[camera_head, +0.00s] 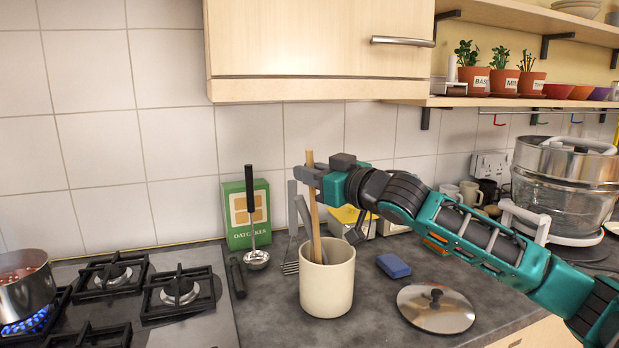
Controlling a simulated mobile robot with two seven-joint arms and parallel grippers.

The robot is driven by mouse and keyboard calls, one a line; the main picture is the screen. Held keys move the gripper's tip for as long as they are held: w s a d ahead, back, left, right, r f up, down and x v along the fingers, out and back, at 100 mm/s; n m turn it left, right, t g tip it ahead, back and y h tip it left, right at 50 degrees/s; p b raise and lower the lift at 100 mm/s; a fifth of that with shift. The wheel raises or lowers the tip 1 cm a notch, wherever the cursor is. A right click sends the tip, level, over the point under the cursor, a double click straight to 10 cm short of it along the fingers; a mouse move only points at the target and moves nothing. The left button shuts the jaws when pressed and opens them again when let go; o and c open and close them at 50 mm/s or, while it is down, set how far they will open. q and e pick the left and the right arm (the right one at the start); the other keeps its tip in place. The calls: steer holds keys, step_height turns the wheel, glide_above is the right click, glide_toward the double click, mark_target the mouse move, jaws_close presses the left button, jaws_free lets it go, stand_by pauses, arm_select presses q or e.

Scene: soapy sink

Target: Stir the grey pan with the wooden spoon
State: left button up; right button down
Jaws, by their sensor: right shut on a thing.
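The wooden spoon (314,222) stands nearly upright in a cream utensil crock (327,286); its lower end is hidden inside. My right gripper (311,176) is shut on the upper part of the spoon's handle, above the crock's rim. The grey pan (27,291) sits on the gas hob at the far left, cut off by the picture edge. It holds reddish contents, and a blue flame burns under it. My left gripper is not in view.
The hob (178,291) has several black grates left of the crock. A green box (247,214), a ladle (256,259), a blue sponge (394,265) and a pan lid (436,308) are around the crock. A wall cupboard (320,45) hangs above; a steamer (565,185) stands right.

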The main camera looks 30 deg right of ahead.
steer(key=shift+w+d+r, duration=0.2)
steer(key=shift+d+r, duration=0.25)
steer(key=shift+r, duration=0.05)
steer(key=shift+w+d+r, duration=0.2)
steer(key=shift+d+r, duration=0.25)
steer(key=shift+r, duration=0.1)
step_height(320, 180, up, 9)
stand_by(1.5)
